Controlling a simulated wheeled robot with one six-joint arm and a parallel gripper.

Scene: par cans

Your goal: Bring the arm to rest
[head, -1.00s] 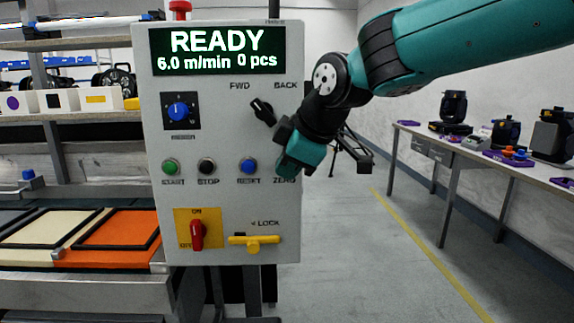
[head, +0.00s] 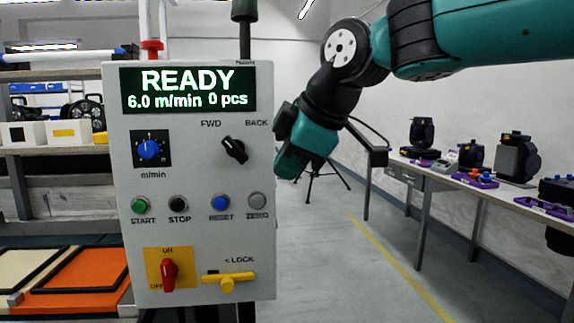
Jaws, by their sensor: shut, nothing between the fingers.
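My gripper (head: 289,166) hangs at the end of my teal and black arm, just right of the control panel (head: 190,240) in the head view. Its fingers are shut with nothing between them, and it appears apart from the panel face. The panel is a light grey box. Its display (head: 188,90) reads READY, 6.0 m/min, 0 pcs. The FWD/BACK selector (head: 234,149) points up-left. The red ON/OFF switch (head: 169,275) stands upright, and the yellow LOCK handle (head: 228,281) lies level.
A workbench (head: 420,180) with several black lamp units stands along the right wall. A tripod (head: 321,175) stands behind my gripper. Shelves and orange and cream trays (head: 82,280) are at the left. The floor between panel and bench is clear.

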